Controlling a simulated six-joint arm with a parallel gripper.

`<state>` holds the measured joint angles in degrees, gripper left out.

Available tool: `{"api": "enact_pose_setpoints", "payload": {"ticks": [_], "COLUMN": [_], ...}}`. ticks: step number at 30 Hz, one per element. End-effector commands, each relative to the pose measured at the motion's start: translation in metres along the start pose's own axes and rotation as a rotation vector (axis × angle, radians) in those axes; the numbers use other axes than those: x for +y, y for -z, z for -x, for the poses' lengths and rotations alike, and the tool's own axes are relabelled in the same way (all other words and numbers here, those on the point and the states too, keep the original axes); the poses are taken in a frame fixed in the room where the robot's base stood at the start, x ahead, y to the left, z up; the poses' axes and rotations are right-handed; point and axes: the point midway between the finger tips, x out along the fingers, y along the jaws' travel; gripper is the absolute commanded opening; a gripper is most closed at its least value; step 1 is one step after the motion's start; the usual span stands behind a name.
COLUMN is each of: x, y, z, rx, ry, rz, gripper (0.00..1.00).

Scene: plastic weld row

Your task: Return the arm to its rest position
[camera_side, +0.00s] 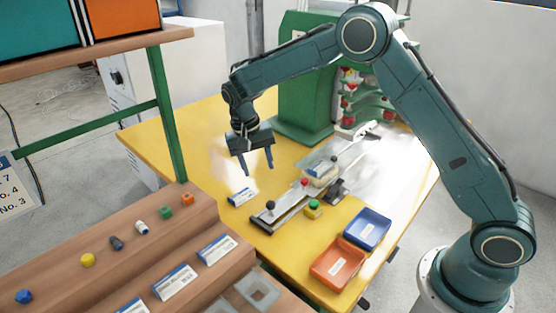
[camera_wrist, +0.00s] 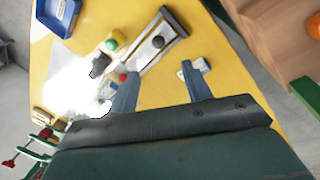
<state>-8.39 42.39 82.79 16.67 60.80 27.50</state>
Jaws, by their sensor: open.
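My gripper (camera_side: 258,172) hangs from my arm above the yellow table (camera_side: 165,135), with its two fingers apart and nothing between them. In the side view it is above and just behind a small white and blue label plate (camera_side: 242,197). In the wrist view, the fingers of my gripper (camera_wrist: 163,90) are spread, with bare yellow table between them. The label plate (camera_wrist: 196,66) shows near the right finger. My arm is bent, reaching out from its base at the right.
A metal rail fixture (camera_side: 290,205) with knobs stands mid-table beside a green and yellow button (camera_side: 314,209). A blue tray (camera_side: 367,229) and an orange tray (camera_side: 338,263) sit at the front right. A green machine (camera_side: 305,90) stands behind. A stepped wooden rack (camera_side: 140,240) fills the left foreground.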

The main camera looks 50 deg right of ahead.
Motion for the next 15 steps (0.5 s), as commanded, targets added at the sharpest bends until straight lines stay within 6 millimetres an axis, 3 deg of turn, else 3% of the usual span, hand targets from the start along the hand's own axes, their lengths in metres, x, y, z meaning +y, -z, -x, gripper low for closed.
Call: {"api": "enact_pose_setpoints", "payload": {"ticks": [8,15], "x": [0.021,0.055], "y": [-0.011,-0.033], "z": [0.037,0.084], "rx": [0.033,0.085], "ry": [0.04,0.095], "rz": [0.039,0.103], "gripper": [0.49,0.49]}}
